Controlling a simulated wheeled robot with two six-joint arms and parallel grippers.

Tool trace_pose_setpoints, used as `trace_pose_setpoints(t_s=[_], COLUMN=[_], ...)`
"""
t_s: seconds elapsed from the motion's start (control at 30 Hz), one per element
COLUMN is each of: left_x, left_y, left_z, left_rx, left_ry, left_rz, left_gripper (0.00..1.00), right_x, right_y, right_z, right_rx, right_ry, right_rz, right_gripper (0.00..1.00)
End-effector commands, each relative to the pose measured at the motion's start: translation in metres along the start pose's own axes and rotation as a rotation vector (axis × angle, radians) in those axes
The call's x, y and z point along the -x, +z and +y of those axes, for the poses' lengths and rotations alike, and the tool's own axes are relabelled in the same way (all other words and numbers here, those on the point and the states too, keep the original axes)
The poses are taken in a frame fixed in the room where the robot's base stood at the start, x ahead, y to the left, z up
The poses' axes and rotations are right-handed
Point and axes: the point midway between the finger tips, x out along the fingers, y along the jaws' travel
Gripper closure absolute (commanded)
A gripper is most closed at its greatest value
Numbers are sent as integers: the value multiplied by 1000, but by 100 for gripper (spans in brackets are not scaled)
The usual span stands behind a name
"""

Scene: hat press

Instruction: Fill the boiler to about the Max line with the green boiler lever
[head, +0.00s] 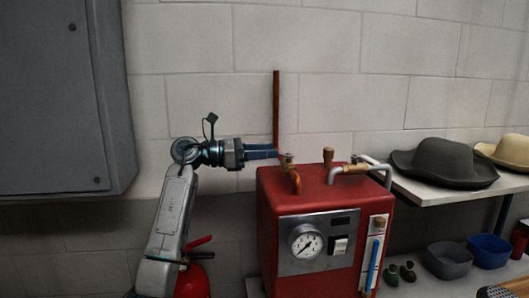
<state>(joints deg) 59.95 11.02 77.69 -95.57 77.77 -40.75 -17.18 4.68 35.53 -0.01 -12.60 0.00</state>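The boiler is a red box (270,225) with a round gauge (306,242) and a switch on its front panel. A sight tube (373,262) on a pale strip at its right shows a blue column; a Max mark is too small to read. My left gripper (276,153) reaches in from the left, level, with its tips at the tap (295,178) on the boiler's top left, by the foot of an upright copper pipe (276,105). No green lever shows clearly; the fingers may cover it. Whether they grip anything cannot be told. My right gripper is out of view.
A dark hat (443,163) and a tan hat (510,150) lie on a shelf at right. Bowls (449,260) stand below. A grey cabinet (60,95) hangs at left.

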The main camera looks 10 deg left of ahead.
Motion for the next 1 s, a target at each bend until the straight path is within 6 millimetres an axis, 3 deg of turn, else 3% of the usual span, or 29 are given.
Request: trace_pose_setpoints(t_s=[0.27, 0.7, 1.0], left_x=[9, 90, 108], left_y=[-3, -4, 0], left_z=[1, 1, 0], left_rx=[-1, -1, 0], left_ry=[2, 3, 0], left_rz=[1, 2, 0], left_gripper=[62, 62, 62], right_x=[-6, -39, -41], right_y=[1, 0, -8], right_z=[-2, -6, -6], right_rx=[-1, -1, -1], right_ry=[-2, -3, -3], right_rz=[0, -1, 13], right_gripper=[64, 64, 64])
